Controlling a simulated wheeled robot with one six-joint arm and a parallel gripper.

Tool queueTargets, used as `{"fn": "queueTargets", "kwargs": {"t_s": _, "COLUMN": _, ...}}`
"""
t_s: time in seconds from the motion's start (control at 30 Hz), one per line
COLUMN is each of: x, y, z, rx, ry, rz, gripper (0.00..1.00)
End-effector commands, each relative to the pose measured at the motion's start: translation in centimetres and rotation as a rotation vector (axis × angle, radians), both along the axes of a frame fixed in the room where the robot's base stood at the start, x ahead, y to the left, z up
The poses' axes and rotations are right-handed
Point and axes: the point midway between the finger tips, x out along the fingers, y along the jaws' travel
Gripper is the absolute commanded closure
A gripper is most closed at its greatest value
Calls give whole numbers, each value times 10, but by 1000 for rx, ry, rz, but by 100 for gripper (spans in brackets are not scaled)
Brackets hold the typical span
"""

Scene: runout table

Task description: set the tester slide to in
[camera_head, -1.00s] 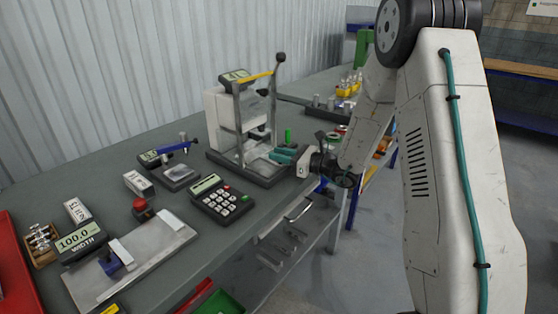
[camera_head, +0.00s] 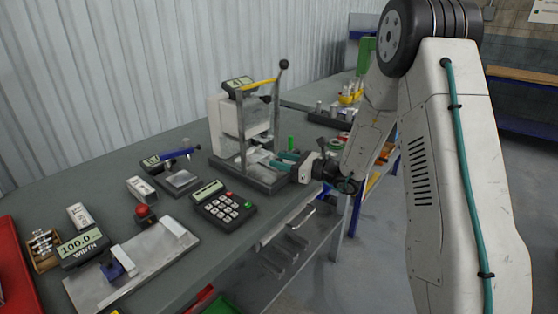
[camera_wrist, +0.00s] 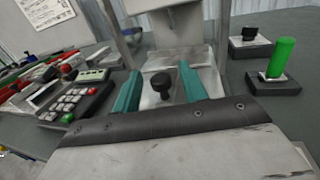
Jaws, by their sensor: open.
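The tester (camera_head: 240,120) is a white press with grey posts and a raised lever on a dark base, standing on the bench. In the wrist view its pale slide plate (camera_wrist: 152,101) carries a black knob (camera_wrist: 161,84). My gripper (camera_wrist: 159,73) is open, with one teal finger on each side of the knob and gaps visible. I cannot tell how far in the slide sits. In the head view my gripper (camera_head: 287,159) is low at the tester's front right, and the knob is not distinguishable there.
A green post (camera_wrist: 281,58) on a dark block stands right of the tester in the wrist view. A keypad unit (camera_head: 223,203) sits at the front left on the bench (camera_head: 170,222). A width gauge (camera_head: 85,245) lies further left. The floor right of the bench is clear.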

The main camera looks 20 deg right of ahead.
Motion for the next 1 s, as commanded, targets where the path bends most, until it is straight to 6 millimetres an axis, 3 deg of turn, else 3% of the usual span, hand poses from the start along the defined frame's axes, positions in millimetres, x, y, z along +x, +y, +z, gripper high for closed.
{"fn": "queueTargets", "kwargs": {"t_s": 0.3, "x": -38, "y": -38, "z": 0, "rx": 1, "ry": 0, "rz": -4, "gripper": 57}}
{"fn": "queueTargets", "kwargs": {"t_s": 0.7, "x": -47, "y": -46, "z": 0, "rx": 1, "ry": -1, "rz": 0, "gripper": 57}}
{"fn": "queueTargets", "kwargs": {"t_s": 0.73, "x": -47, "y": -46, "z": 0, "rx": 1, "ry": -1, "rz": 0, "gripper": 60}}
{"fn": "queueTargets", "kwargs": {"t_s": 0.87, "x": -50, "y": -60, "z": 4, "rx": -2, "ry": -5, "rz": -27, "gripper": 96}}
{"fn": "queueTargets", "kwargs": {"t_s": 1.0, "x": -93, "y": -88, "z": 4, "rx": 20, "ry": 18, "rz": -130, "gripper": 100}}
